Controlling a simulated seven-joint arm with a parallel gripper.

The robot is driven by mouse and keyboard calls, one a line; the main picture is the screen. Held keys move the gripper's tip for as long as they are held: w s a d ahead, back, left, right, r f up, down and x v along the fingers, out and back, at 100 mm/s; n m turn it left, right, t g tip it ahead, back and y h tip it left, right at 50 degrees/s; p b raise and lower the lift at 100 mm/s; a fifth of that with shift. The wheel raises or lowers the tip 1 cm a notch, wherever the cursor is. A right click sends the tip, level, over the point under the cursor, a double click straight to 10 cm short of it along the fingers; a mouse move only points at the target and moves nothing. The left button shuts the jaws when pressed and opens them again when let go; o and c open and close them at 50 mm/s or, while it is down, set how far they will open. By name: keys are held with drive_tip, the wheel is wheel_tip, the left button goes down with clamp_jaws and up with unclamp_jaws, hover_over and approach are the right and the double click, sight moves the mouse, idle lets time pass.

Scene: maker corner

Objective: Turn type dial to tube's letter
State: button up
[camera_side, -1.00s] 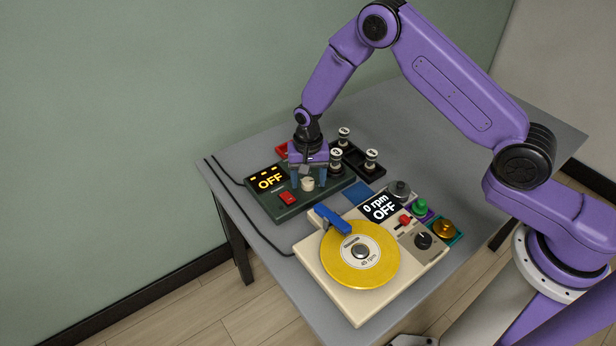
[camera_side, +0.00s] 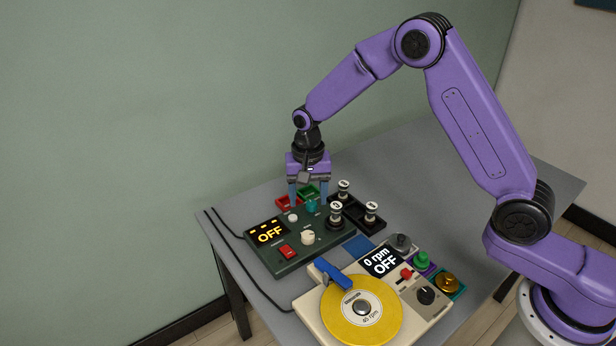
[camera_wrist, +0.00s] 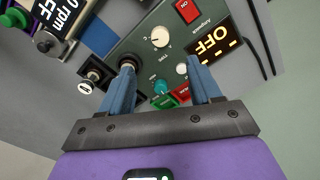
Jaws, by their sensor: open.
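The cream type dial (camera_side: 307,237) sits on top of a dark green amplifier box (camera_side: 285,262); the wrist view shows the dial too (camera_wrist: 160,37), with a scale around it. Its setting is too small to read. My gripper (camera_side: 308,203) is open and empty, pointing down behind the dial. Its fingers (camera_wrist: 161,70) are apart, around a teal knob (camera_side: 311,206) in the side view.
The amplifier display (camera_side: 268,233) reads OFF, beside a red switch (camera_side: 288,252). A small white knob (camera_side: 293,217) sits near the fingers.

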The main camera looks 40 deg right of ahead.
wheel_tip(320, 180, up, 5)
drive_tip(key=shift+r, duration=0.1)
idle(0.6)
drive_tip(key=s+r+n, duration=0.3)
drive_tip(key=s+n, duration=0.2)
drive_tip(key=s, duration=0.3)
drive_tip(key=s+r+n, duration=0.3)
drive_tip(key=s+n, duration=0.2)
drive_tip(key=s, duration=0.4)
drive_tip(key=s+d+n, duration=0.4)
drive_tip(key=s, duration=0.5)
drive_tip(key=s+d+r+n, duration=0.1)
drive_tip(key=s+d+n, duration=0.3)
drive_tip(key=s, duration=0.5)
drive_tip(key=shift+s+d+n, duration=0.2)
drive_tip(key=shift+d+n, duration=0.2)
drive_tip(key=shift+d, duration=0.35)
